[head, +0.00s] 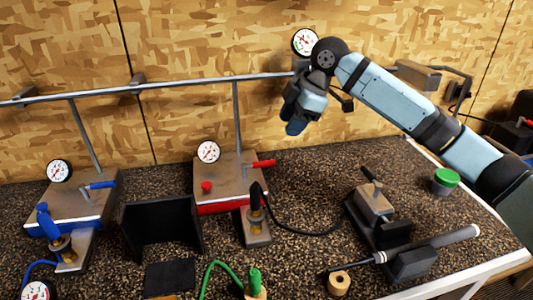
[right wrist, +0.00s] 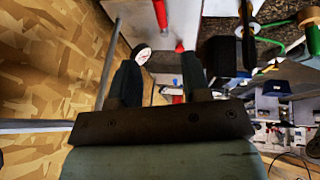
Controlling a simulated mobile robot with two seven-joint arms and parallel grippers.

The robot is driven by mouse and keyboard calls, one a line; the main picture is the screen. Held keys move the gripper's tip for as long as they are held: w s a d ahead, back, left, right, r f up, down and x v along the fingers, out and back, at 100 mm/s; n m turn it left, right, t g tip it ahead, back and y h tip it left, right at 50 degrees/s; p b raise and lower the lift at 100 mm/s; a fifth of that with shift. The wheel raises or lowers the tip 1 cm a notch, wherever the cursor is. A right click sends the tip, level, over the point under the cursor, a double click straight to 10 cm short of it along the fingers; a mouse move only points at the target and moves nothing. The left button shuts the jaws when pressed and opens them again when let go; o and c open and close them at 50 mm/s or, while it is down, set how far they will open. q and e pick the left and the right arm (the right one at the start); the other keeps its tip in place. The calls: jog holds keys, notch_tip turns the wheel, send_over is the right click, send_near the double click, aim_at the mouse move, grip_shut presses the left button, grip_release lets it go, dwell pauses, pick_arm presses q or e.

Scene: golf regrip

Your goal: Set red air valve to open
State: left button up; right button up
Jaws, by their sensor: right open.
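The red air valve shows as a red lever (head: 263,163) on the right side of the middle plate. It points to the right, roughly level in the head view. In the right wrist view, the red lever (right wrist: 160,12) is at the top, beyond the fingertips. My right gripper (head: 296,127) hangs above and to the right of the lever, apart from it. The right wrist view shows the right gripper's two fingers (right wrist: 161,78) spread with nothing between them. My left gripper is not in view.
The middle plate (head: 235,173) carries a red knob (head: 206,187) and stands below a gauge (head: 208,151). A metal pipe (head: 190,80) runs along the wall behind. A blue lever (head: 101,185) is at the left. A clamp (head: 374,204) and golf club (head: 430,242) lie at right.

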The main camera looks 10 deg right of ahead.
aim_at(269, 162)
jog(key=b+x, duration=0.1)
jog(key=x, duration=1.1)
jog(key=shift+a+f, duration=0.15)
jog(key=shift+f, duration=0.15)
grip_shut()
